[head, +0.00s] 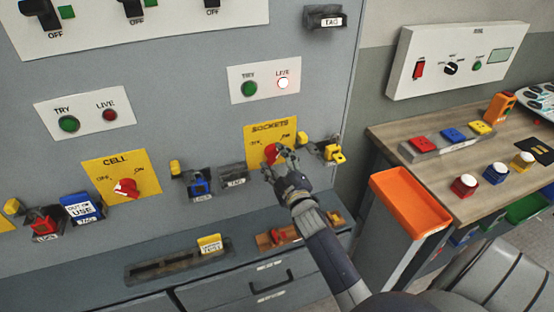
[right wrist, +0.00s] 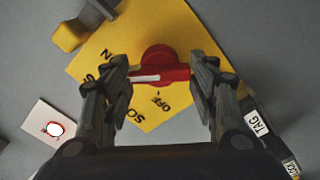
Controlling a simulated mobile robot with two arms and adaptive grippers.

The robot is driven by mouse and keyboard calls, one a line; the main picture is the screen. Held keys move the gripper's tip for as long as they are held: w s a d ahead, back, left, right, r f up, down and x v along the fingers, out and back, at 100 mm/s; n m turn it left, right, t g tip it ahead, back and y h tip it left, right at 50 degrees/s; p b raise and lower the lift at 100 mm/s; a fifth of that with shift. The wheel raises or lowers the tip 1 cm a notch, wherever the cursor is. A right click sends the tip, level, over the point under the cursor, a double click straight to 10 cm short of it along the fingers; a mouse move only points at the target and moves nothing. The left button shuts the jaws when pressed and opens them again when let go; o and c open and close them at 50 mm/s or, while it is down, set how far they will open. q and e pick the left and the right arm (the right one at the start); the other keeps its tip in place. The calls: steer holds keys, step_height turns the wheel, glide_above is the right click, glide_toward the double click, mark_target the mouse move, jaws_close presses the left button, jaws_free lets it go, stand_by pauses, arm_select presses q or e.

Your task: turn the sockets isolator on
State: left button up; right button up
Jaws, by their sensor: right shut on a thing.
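The sockets isolator is a red rotary handle (right wrist: 160,54) on a yellow plate (head: 257,133) marked SOCKETS, OFF and ON. My right gripper (head: 283,155) is at the handle, covering part of it in the head view. In the right wrist view the fingers (right wrist: 162,76) stand on both sides of the handle's bar, shut on it. The bar's white stripe points to the left in that view, between the words ON and OFF; I cannot tell its exact setting. The LIVE lamp (head: 283,83) above glows white. My left gripper is not in view.
The CELL isolator (head: 126,187) with a red handle is to the left. Padlocks, such as a blue one (head: 198,186), and a TAG holder (head: 233,177) sit close left of the sockets plate. A yellow padlock (head: 335,153) hangs right. An orange bin (head: 410,200) stands by the bench.

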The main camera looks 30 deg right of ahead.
steer(key=shift+m, duration=0.6)
steer(key=o, duration=1.1)
steer(key=shift+c, duration=0.2)
steer(key=shift+s, duration=0.1)
steer(key=v, duration=1.1)
steer(key=shift+s, duration=0.4)
steer(key=shift+f, duration=0.1)
